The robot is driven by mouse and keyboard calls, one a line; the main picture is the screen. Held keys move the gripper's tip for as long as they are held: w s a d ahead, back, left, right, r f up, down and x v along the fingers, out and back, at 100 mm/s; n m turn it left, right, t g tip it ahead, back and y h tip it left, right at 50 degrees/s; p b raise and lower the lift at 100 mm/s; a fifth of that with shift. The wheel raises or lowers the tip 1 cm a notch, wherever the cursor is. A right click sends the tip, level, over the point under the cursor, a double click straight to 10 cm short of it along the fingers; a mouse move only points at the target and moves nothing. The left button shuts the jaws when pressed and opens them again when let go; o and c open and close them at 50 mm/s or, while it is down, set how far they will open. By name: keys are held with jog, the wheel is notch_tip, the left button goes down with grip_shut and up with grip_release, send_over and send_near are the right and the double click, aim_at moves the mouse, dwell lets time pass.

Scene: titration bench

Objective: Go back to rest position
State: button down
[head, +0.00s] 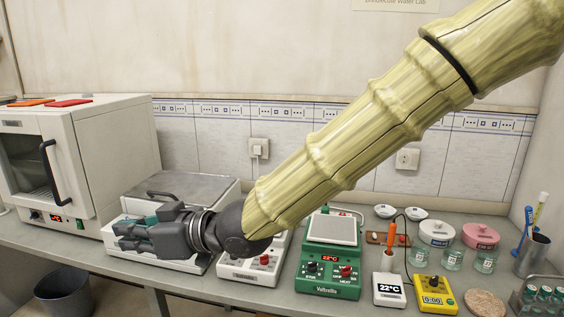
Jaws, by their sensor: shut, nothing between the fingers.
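My gripper (122,236) is at the end of my arm, which is wrapped in a yellowish ribbed sleeve and reaches from the upper right down to the left. The gripper points left, in front of and over a white bench device with a grey metal top (195,187). Its dark fingers with teal parts are shut and hold nothing. I cannot tell whether they touch the device. The gripper and wrist hide part of this device and part of the white device with red knobs (262,262).
A white oven (95,150) stands at the left. A bin (65,295) stands below left.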

jog(key=w+d+f+m+t+h, duration=0.1)
jog(key=w+d+f+m, duration=0.2)
jog(key=f, duration=0.6)
jog(key=w+d+f+m+h, duration=0.25)
jog(key=d+f, duration=0.25)
jog(key=f, duration=0.4)
jog(key=s+d+f+m+h+p, duration=0.1)
jog(key=s+d+f+m+h, duration=0.1)
jog(key=d+f, duration=0.6)
jog(key=s+d+f+m+h, duration=0.25)
jog(key=d+f, duration=0.25)
jog(key=f, duration=0.7)
jog(key=s+d+f+m+g+h, duration=0.1)
jog(key=s+d+f+m+h, duration=0.1)
jog(key=s+d+f, duration=0.45)
jog(key=s+d+f+m+g+h, duration=0.15)
jog(key=s+d+f, duration=0.25)
jog(key=d+f, duration=0.45)
jog(key=s+d+f+m+g+h+p, duration=0.1)
jog(key=s+d+f, duration=0.5)
jog(key=s+d, duration=0.7)
jog(key=shift+s+d+f+m+g+h, duration=0.15)
jog(key=shift+s+m+g+h, duration=0.3)
jog(key=shift+h, duration=0.8)
